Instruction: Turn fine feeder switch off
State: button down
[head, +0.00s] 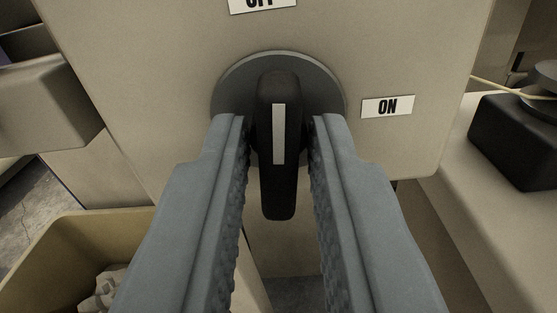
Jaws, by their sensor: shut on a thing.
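The fine feeder switch (278,195) is a black rotary knob with a white pointer line, on a round grey base plate. Its handle stands upright in the view, with the white line vertical. A cut-off OFF label (262,4) is above it, and an ON label (388,107) is to its right. My gripper (279,130) has one grey ridged finger on each side of the handle and is shut on it. The fingers cover the lower sides of the base plate.
The switch sits on a beige panel (160,60). A beige box-like part (50,105) juts out at the left. A yellowish bin (60,240) with pale contents is at the lower left. A black device (515,140) with a yarn stands on a ledge at the right.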

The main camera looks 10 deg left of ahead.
jog(key=shift+f+n, duration=0.15)
jog(key=shift+n, duration=0.45)
jog(key=c, duration=1.5)
grip_release()
jog(key=shift+s, duration=0.1)
jog(key=s, duration=1.7)
jog(key=shift+s, duration=0.15)
